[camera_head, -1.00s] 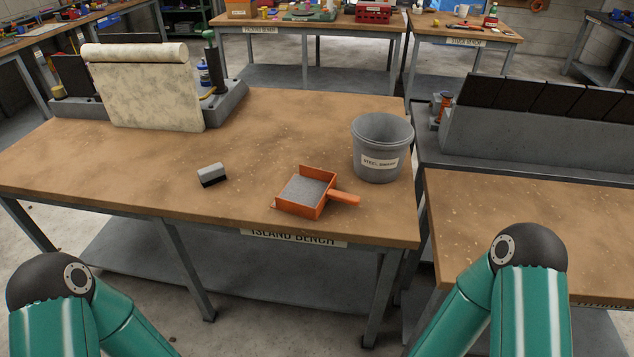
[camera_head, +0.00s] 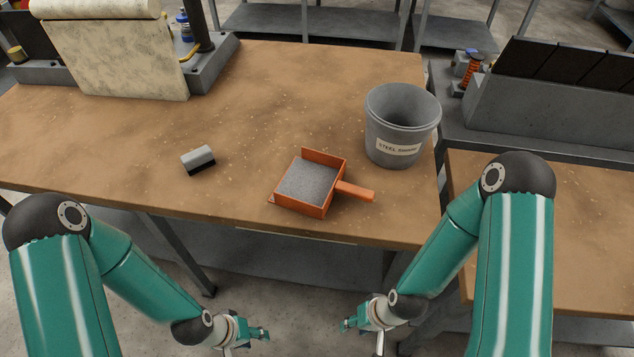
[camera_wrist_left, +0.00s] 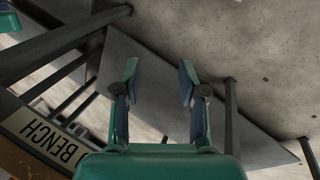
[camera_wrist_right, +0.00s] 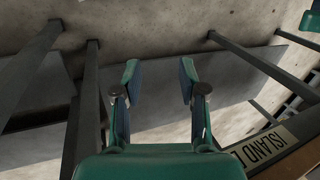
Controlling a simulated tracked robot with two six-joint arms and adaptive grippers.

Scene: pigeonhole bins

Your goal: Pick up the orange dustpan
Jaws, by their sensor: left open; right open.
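The orange dustpan (camera_head: 325,211) lies on the island bench (camera_head: 110,150) near its front edge. Grey granular material (camera_head: 308,182) fills its pan, and its handle (camera_head: 357,192) points right. My left gripper (camera_head: 262,333) is in front of the bench and below its top, apart from the dustpan. My right gripper (camera_head: 347,325) is also low in front of the bench, below the dustpan. Both wrist views show open, empty fingers, at the left wrist (camera_wrist_left: 158,75) and the right wrist (camera_wrist_right: 158,75). Neither wrist view shows the dustpan.
A grey bucket (camera_head: 385,131) with a label stands right of the dustpan. A small grey and black block-shaped brush (camera_head: 198,159) lies to its left. A paper roll on a stand (camera_head: 115,55) is at the back left. A second bench (camera_head: 590,220) is at the right.

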